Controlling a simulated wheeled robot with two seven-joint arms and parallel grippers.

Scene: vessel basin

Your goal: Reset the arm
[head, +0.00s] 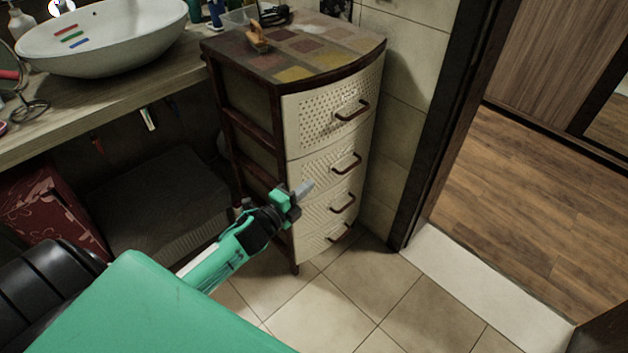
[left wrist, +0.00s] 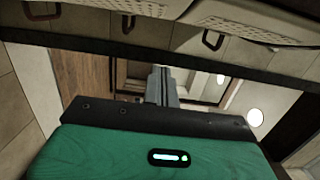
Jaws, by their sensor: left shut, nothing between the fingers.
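My left gripper (head: 303,190) is in the middle of the head view, in front of the lower drawers of a cabinet. Its grey fingers are shut with nothing between them. In the left wrist view the shut fingers (left wrist: 161,86) show past the dark edge of my green wrist. The drawer cabinet (head: 334,112) has cream fronts, dark handles and a patterned top. Its drawers look shut. I cannot tell whether the gripper touches the cabinet. My right gripper is not in view.
A white vessel basin (head: 110,45) stands on a wooden counter (head: 112,98) at the left. A brush (head: 257,37) lies on the cabinet. A dark red box (head: 48,208) is under the counter. Tiled floor (head: 335,303) is clear in front, and a doorway opens at the right.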

